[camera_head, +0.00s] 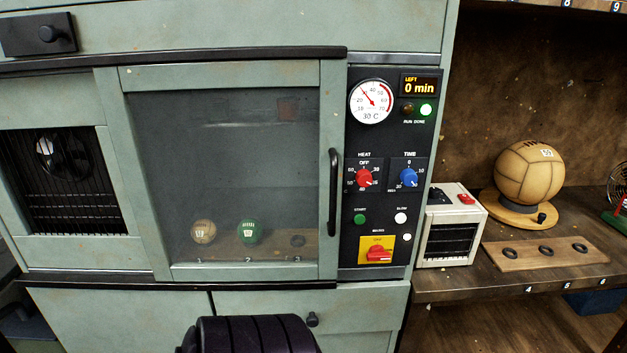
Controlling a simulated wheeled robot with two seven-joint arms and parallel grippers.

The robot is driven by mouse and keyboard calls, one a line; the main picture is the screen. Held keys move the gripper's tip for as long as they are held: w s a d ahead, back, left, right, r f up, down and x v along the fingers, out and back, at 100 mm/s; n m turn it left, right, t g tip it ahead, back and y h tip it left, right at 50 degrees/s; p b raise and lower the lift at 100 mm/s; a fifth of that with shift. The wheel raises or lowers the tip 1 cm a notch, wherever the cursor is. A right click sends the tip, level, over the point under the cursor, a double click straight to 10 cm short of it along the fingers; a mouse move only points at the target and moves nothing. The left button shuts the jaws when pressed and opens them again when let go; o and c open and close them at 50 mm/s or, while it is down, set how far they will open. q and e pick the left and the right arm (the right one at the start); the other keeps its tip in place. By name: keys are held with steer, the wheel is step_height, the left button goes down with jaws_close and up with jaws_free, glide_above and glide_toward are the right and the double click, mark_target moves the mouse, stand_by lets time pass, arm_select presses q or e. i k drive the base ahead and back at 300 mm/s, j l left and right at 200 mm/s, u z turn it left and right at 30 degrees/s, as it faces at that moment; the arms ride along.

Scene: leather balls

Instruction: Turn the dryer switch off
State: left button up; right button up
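The dryer (335,70) is a grey-green cabinet with a dark control panel (350,140) at the right of its glass door. Low on the panel is a red rotary switch (379,254) on a yellow plate (368,243). Its handle looks about horizontal; the small lettering is too blurred to read. A red heat knob (364,178) and a blue time knob (408,178) sit above. Neither of my grippers is in view.
The door with its black handle (333,192) is shut; a tan ball (204,232) and a green ball (249,232) are behind the glass. A small heater-like box (450,238) and a large ball (528,172) on a stand occupy the right shelf.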

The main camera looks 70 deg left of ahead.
mark_target(375, 253)
steer(key=u, duration=1.9)
